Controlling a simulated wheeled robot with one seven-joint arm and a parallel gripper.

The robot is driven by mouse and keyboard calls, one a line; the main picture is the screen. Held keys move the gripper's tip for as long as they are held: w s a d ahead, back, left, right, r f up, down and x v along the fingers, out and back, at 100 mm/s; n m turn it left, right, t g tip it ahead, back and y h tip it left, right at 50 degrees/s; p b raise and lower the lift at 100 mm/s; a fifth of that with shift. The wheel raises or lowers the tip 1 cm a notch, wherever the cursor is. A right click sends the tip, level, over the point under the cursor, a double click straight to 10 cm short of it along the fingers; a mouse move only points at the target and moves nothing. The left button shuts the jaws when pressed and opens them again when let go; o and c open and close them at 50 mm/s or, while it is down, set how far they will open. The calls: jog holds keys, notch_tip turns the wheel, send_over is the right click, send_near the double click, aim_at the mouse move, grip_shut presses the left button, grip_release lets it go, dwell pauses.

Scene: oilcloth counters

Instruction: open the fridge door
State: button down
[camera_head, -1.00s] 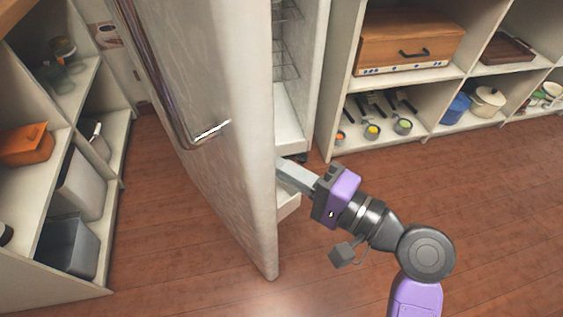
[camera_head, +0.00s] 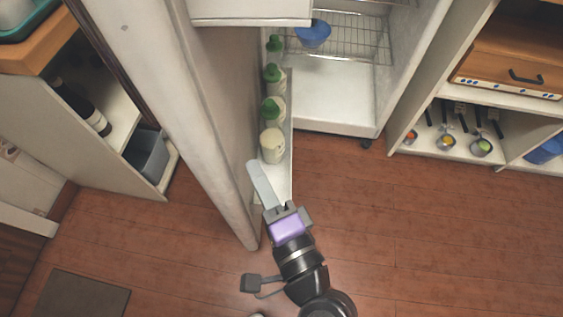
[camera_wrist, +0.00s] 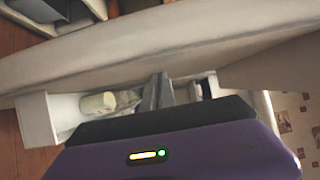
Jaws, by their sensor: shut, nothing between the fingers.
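The fridge door (camera_head: 185,110) stands wide open in the head view, its edge toward me and its inner side facing right. Its inner shelf holds several bottles with green caps (camera_head: 273,110) and a pale jar-like bottle (camera_head: 271,146). The fridge interior (camera_head: 330,100) shows a wire rack with a blue bowl (camera_head: 313,34). My gripper (camera_head: 258,172) is shut and empty, at the inner side of the door near its free edge, beside the lower door shelf. In the wrist view the fingers (camera_wrist: 160,88) point at the door's inner side; whether they touch it is unclear.
An open shelf unit (camera_head: 430,140) with measuring cups and a wooden box (camera_head: 520,65) stands right of the fridge. Left of the door is another shelf unit with a grey bin (camera_head: 147,157) and dark bottle (camera_head: 88,112). Wooden floor (camera_head: 450,240) is free in front; a dark mat (camera_head: 82,295) lies lower left.

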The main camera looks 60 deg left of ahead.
dwell(0.3)
jog(key=d, duration=0.7)
jog(key=shift+s+d, duration=0.35)
jog(key=shift+s, duration=0.1)
